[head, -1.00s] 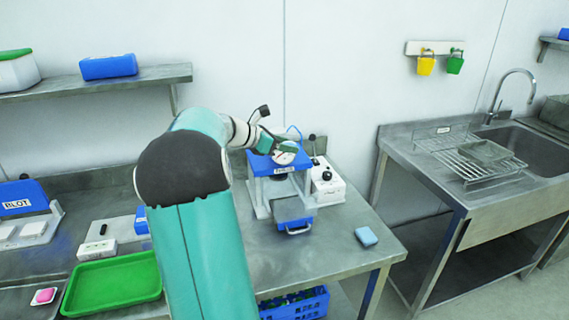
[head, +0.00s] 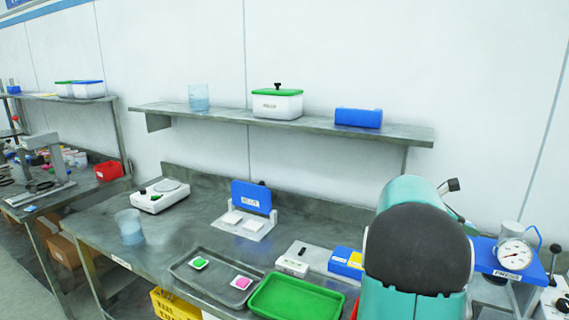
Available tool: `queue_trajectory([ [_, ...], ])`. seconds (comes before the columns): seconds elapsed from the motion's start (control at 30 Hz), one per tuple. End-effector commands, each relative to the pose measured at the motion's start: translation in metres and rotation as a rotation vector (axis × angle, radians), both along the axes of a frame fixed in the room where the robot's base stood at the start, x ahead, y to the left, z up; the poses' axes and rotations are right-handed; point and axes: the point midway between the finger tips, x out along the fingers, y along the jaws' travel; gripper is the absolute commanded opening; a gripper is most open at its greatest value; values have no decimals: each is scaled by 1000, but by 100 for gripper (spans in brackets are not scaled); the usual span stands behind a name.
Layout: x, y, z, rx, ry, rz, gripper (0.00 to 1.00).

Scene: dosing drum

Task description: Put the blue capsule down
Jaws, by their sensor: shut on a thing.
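My gripper is hidden behind the dark and teal bulk of my own arm at the right of the head view. Its fingertips do not show. I cannot make out a blue capsule anywhere in this view; anything held by the gripper is hidden as well.
The steel bench (head: 185,228) holds a grey tray (head: 181,269) with green and pink pieces, and a green tray (head: 296,299). A blue-backed stand (head: 250,196), a white scale (head: 160,196) and a clear beaker (head: 130,227) stand behind. A blue press with a gauge (head: 512,253) stands right of my arm.

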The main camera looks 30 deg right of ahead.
Motion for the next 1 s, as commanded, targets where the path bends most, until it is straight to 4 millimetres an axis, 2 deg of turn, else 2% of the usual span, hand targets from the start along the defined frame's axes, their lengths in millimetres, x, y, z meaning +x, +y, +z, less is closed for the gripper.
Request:
queue_trajectory([
  [0.03, 26, 14, -7, 3, 1, 68, 22],
  [0.2, 102, 61, -28, 2, 1, 288, 22],
  [0.37, 165, 117, -49, 2, 2, 498, 22],
  [0.5, 212, 173, -67, 3, 2, 681, 22],
  [0.67, 256, 244, -88, 3, 2, 891, 22],
  [0.8, 283, 312, -106, 4, 3, 1074, 22],
  [0.97, 302, 393, -128, 3, 4, 1282, 22],
  [1.0, 305, 414, -134, 4, 4, 1334, 22],
])
